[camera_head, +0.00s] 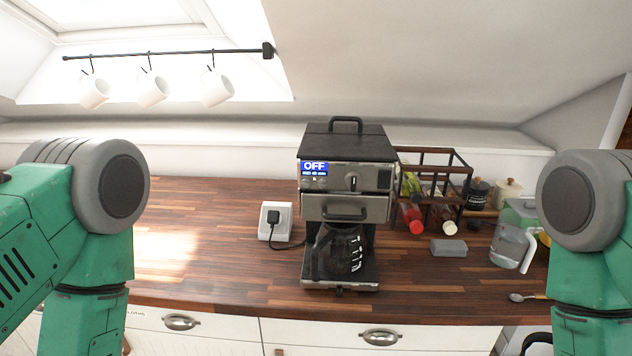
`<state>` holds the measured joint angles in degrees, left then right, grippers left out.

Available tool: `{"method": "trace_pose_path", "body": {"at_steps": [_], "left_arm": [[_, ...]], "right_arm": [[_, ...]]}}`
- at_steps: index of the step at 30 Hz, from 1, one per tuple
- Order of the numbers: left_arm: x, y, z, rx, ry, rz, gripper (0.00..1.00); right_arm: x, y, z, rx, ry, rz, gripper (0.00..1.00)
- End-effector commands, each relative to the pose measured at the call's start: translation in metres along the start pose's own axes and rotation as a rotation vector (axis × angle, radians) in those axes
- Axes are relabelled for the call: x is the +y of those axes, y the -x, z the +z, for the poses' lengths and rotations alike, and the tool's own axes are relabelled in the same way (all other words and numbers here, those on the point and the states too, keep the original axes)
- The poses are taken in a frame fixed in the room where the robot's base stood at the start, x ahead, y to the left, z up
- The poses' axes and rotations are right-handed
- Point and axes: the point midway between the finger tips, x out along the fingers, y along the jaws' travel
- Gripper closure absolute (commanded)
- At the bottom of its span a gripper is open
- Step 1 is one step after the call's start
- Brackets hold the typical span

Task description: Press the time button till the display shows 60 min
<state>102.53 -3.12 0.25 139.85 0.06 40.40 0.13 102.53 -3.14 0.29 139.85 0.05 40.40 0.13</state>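A black and steel coffee machine (345,180) stands upright in the middle of the wooden counter. Its small blue display (314,167) reads "OFF" in large letters, with a smaller line below that is too small to read surely. Small buttons (314,182) sit just under the display; I cannot tell which one is the time button. A knob (352,181) is to their right. A dark glass carafe (340,250) stands in the machine's lower part. My green and grey arms show at the left and right edges. Neither gripper is in view.
A white socket block (275,221) with a black plug is left of the machine. A dark crate (435,185) with bottles, a grey block (449,248), a clear jug (509,245) and a spoon (522,297) are to the right. White mugs (153,91) hang above. The left counter is clear.

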Motion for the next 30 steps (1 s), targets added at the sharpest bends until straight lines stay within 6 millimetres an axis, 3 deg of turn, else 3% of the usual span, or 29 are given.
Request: {"method": "trace_pose_path", "body": {"at_steps": [15,19,30], "left_arm": [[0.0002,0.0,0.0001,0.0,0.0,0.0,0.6],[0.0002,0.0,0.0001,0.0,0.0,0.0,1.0],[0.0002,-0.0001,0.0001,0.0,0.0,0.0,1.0]], "right_arm": [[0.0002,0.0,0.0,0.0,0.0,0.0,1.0],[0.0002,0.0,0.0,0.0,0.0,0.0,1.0],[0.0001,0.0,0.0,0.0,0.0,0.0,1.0]]}}
